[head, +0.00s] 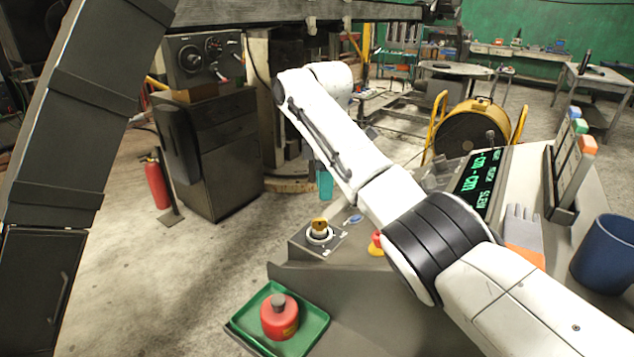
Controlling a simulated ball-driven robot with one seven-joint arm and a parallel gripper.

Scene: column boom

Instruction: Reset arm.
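My white arm reaches from the lower right corner up to the middle of the head view, crossing above a sloped console. A dark banded joint sits partway along it. The arm bends at its far upper end, beside the column. My gripper does not show, so I cannot see its fingers or whether it holds anything. A small teal piece (325,185) shows just below the arm; I cannot tell what it belongs to.
The console (375,287) carries a key switch (319,231), a red button (376,244) and a green display (482,182). A red canister (279,318) stands in a green tray (318,321). A grey glove (522,230) and blue cup (606,255) are right. Left floor is clear near an extinguisher (156,183).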

